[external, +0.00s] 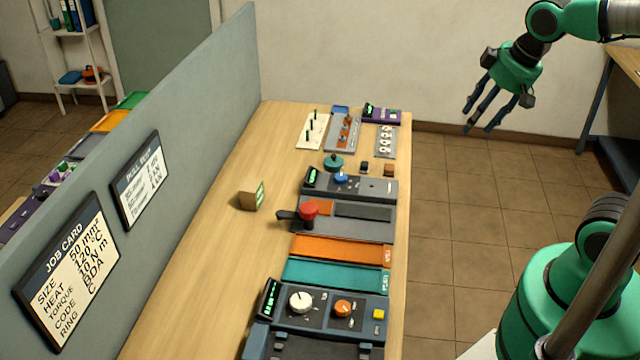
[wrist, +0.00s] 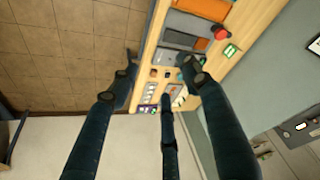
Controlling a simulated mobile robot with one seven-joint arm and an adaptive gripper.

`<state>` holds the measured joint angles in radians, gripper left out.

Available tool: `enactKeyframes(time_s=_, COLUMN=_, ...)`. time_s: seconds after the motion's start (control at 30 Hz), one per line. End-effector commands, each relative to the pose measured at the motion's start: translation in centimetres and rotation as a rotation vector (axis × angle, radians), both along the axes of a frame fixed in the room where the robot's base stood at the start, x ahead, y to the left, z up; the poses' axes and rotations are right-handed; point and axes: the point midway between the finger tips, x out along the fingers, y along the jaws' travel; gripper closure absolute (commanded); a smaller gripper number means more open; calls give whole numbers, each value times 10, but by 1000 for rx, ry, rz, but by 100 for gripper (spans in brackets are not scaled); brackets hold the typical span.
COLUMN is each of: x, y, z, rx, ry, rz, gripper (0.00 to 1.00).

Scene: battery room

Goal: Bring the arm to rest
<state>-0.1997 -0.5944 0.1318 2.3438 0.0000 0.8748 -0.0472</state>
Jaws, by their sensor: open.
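My gripper (external: 490,106) is raised in the air at the upper right of the external view, over the floor to the right of the bench. Its dark fingers are spread and empty and point down and to the left. In the wrist view my gripper (wrist: 163,85) shows its fingers apart with nothing between them. The bench (external: 225,255) and its devices lie beyond the fingertips there. My gripper touches nothing that I can see.
A grey partition (external: 215,110) runs along the bench's left side. The bench holds a red-knobbed lever (external: 308,209), an orange tray (external: 335,250), a teal tray (external: 330,274) and a dial panel (external: 322,308). Another table (external: 625,58) stands at far right. The tiled floor (external: 470,190) between is clear.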

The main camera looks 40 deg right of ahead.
Motion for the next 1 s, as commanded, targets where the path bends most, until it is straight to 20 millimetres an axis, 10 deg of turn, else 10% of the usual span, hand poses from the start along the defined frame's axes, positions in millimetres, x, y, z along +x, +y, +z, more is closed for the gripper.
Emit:
enactKeyframes(time_s=0.33, x=-52, y=-64, z=15, rx=27, ry=-89, rz=-208, gripper=52)
enactKeyframes(time_s=1.0, x=-61, y=-73, z=16, rx=30, ry=-104, rz=-243, gripper=52)
